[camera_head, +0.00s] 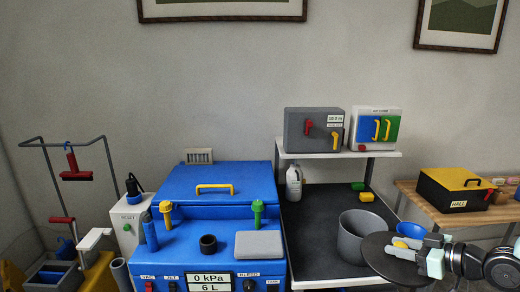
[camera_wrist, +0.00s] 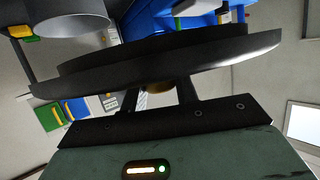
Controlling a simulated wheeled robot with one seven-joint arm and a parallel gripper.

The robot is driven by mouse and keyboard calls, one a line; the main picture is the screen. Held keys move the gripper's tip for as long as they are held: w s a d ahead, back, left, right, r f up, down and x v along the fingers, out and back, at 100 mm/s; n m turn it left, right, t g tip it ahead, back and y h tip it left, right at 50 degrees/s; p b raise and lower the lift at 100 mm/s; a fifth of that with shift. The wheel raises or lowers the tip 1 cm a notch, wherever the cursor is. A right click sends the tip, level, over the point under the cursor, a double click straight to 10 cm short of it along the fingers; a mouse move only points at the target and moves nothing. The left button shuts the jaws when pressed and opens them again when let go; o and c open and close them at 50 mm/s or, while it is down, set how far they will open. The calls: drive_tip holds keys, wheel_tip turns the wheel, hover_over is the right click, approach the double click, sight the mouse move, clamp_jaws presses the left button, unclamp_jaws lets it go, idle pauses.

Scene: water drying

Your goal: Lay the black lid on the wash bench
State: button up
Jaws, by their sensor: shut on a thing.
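The black lid (camera_head: 378,262) is a dark round disc with a yellow knob (camera_head: 399,244). My gripper (camera_head: 408,248) is shut on this knob at the right front in the head view. In the wrist view the lid (camera_wrist: 150,65) spans the picture edge-on, in front of my gripper's fingers (camera_wrist: 158,95), with the knob between them. The dark-topped bench (camera_head: 312,231), which I take for the wash bench, stands left of and behind the lid. The lid overlaps its front right part in the picture; I see no clear contact, and the gap cannot be judged.
A grey pot (camera_head: 352,243) stands on the bench just behind the lid, with a blue bowl (camera_head: 412,230) nearby. A white bottle (camera_head: 293,184) and yellow and green pieces (camera_head: 362,191) are further back. The bench's left middle is clear. A blue machine (camera_head: 215,222) adjoins its left side.

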sight(378, 247)
drive_tip(key=w+a+m+h, duration=0.1)
drive_tip(key=w+a+f+m+t+h, duration=0.1)
drive_tip(key=shift+w+a+f, duration=0.15)
drive_tip(key=shift+w+a, duration=0.15)
drive_tip(key=shift+a, duration=0.05)
drive_tip(key=f, duration=0.1)
drive_tip(key=m+t+h, duration=0.1)
drive_tip(key=w+f+m+h, duration=0.1)
drive_tip(key=shift+a+f, duration=0.35)
wheel_tip(378, 247, down, 6)
drive_tip(key=s+m+t+h, duration=0.1)
drive_tip(key=m+h, duration=0.3)
drive_tip(key=h, duration=0.1)
drive_tip(key=v, duration=0.2)
drive_tip(key=d+v, duration=0.1)
drive_tip(key=v, duration=0.2)
drive_tip(key=shift+s+f, duration=0.1)
drive_tip(key=shift+f, duration=0.1)
drive_tip(key=shift+d, duration=0.15)
